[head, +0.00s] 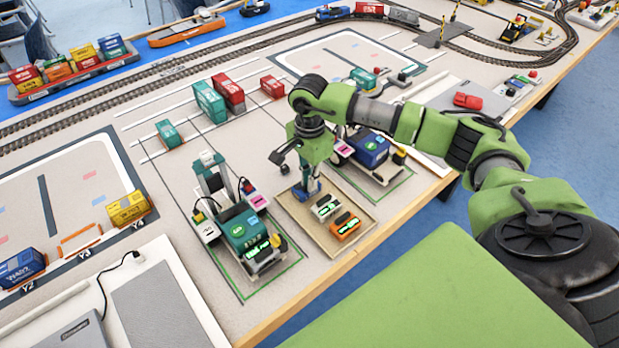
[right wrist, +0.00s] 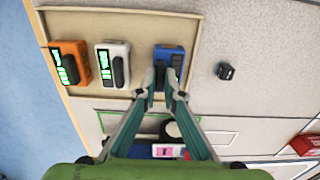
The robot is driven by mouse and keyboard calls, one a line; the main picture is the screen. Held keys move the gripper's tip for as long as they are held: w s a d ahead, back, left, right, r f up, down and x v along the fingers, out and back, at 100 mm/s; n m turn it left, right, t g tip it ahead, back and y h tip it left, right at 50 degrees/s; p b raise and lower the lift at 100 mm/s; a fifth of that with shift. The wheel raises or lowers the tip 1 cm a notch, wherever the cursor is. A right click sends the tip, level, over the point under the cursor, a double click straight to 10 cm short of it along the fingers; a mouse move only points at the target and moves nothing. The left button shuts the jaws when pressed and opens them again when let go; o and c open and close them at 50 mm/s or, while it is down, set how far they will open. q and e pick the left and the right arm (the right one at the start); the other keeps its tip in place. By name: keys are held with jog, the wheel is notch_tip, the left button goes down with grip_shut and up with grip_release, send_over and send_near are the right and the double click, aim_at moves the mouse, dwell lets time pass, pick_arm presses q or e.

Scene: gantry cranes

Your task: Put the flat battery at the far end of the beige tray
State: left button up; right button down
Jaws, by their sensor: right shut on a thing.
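The beige tray (head: 303,213) lies on the table, near its front edge; it also shows in the right wrist view (right wrist: 120,25). An orange battery (head: 345,226) and a white battery (head: 325,206) with lit green displays sit at its near end and middle. A blue battery (right wrist: 170,58) is at its far end, with no green light visible on it. My right gripper (right wrist: 163,84) is shut on the blue battery, low at the tray; whether it rests on the floor I cannot tell. My left gripper is out of view.
Green-and-white crane model (head: 240,225) stands left of the tray, another vehicle with a blue block (head: 372,150) to its right. A small black cube (right wrist: 226,71) lies just beyond the tray's far end. Containers (head: 210,100) and tracks lie farther back.

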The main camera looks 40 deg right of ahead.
jog(key=shift+f, duration=0.2)
jog(key=c, duration=2.2)
grip_release()
jog(key=shift+r, duration=0.1)
jog(key=shift+o, duration=0.2)
jog(key=shift+r, duration=0.25)
notch_tip(320, 180, up, 12)
jog(key=b, duration=0.2)
jog(key=shift+s+f, duration=0.1)
jog(key=shift+f, duration=0.05)
